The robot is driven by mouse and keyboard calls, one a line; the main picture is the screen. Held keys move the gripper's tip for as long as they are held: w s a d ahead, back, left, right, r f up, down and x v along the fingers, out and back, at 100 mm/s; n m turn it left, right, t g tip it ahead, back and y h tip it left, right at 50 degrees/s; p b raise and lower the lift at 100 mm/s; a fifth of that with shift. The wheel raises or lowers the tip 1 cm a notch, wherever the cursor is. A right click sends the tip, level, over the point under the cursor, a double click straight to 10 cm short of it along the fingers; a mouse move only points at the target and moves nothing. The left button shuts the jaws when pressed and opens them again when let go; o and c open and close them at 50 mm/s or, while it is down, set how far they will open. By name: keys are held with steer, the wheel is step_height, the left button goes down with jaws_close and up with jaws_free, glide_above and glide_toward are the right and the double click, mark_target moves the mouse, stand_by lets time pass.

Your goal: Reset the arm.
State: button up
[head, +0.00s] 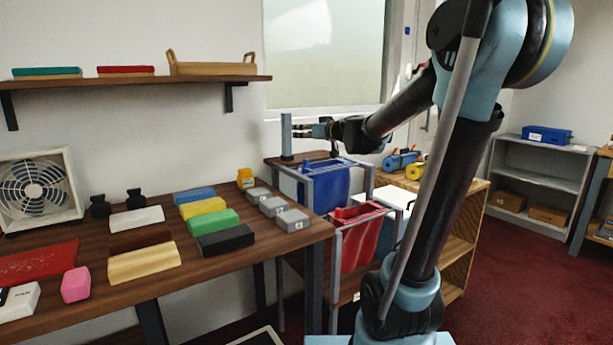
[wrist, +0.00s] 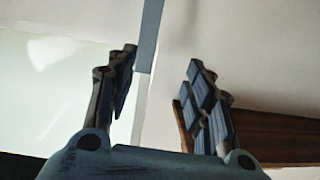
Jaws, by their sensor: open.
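My arm rises on the right of the head view and bends over to the left. My gripper (head: 308,130) is at its end, held level in the air beyond the right end of the counter. It is close to an upright grey post in the head view, and I cannot tell whether they touch. In the wrist view my gripper (wrist: 160,90) has its two fingers well apart, with nothing between them but a grey strip and the wall behind.
The wooden counter (head: 75,242) holds several coloured blocks, grey blocks and a fan (head: 36,188). A shelf (head: 140,82) hangs above it. A blue bin (head: 331,188) and a red bin (head: 360,238) hang in frames below my gripper. Red carpet (head: 520,250) is clear at the right.

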steer(key=s+d+f+m+g+h, duration=0.65)
steer(key=s+d+f+h, duration=0.35)
steer(key=s+d+f, duration=1.15)
steer(key=s+a+f+g, duration=0.1)
steer(key=s+f+g, duration=0.1)
steer(key=s+f, duration=0.3)
steer(key=s+f+g, duration=0.2)
steer(key=s+f, duration=0.3)
steer(key=s, duration=0.7)
steer(key=shift+a, duration=0.35)
steer(key=shift+w+g, duration=0.2)
steer(key=shift+g, duration=0.05)
steer(key=shift+w+f, duration=0.15)
steer(key=shift+w, duration=0.15)
